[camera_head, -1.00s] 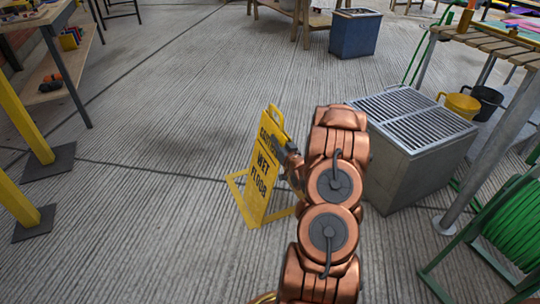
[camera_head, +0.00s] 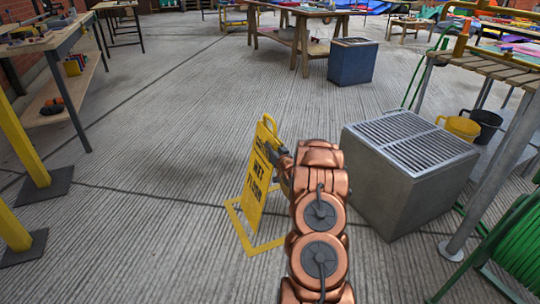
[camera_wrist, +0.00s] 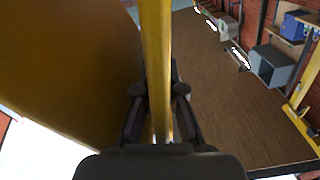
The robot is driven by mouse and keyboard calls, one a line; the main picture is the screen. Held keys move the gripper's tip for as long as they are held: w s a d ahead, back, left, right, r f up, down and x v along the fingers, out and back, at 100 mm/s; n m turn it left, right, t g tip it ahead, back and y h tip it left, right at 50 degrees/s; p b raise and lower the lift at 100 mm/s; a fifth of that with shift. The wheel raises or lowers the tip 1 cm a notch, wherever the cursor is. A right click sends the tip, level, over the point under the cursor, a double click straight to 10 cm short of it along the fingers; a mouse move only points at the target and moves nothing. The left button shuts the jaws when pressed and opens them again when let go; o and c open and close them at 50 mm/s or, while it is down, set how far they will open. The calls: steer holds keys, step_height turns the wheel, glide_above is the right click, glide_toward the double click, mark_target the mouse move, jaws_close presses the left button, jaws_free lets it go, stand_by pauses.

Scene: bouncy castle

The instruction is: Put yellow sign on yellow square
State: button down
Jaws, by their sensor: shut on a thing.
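The yellow wet floor sign (camera_head: 258,185) stands nearly upright left of my arm in the head view, seen at a steep angle. My gripper (camera_head: 276,152) is shut on its upper part. In the wrist view my gripper (camera_wrist: 160,125) has its fingers on both sides of a yellow edge of the sign (camera_wrist: 157,60). A yellow square outline (camera_head: 238,224) lies on the floor around the sign's lower end. The sign hides part of the outline. I cannot tell whether the sign's bottom touches the floor.
A grey metal box with a grated top (camera_head: 372,188) stands close to the right of my arm. A green hose reel (camera_head: 520,245) is at the lower right. Yellow posts (camera_head: 22,150) stand at the left. The floor between the posts and the sign is clear.

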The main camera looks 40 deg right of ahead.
steer(key=shift+w+d, duration=0.3)
steer(key=shift+w, duration=0.2)
step_height(320, 180, down, 4)
steer(key=shift+r+b, duration=0.25)
steer(key=shift+b, duration=0.75)
steer(key=c, duration=1.3)
jaws_free()
steer(key=shift+s+f, duration=0.1)
steer(key=p+v, duration=0.3)
steer(key=v, duration=0.9)
steer(key=shift+a, duration=0.1)
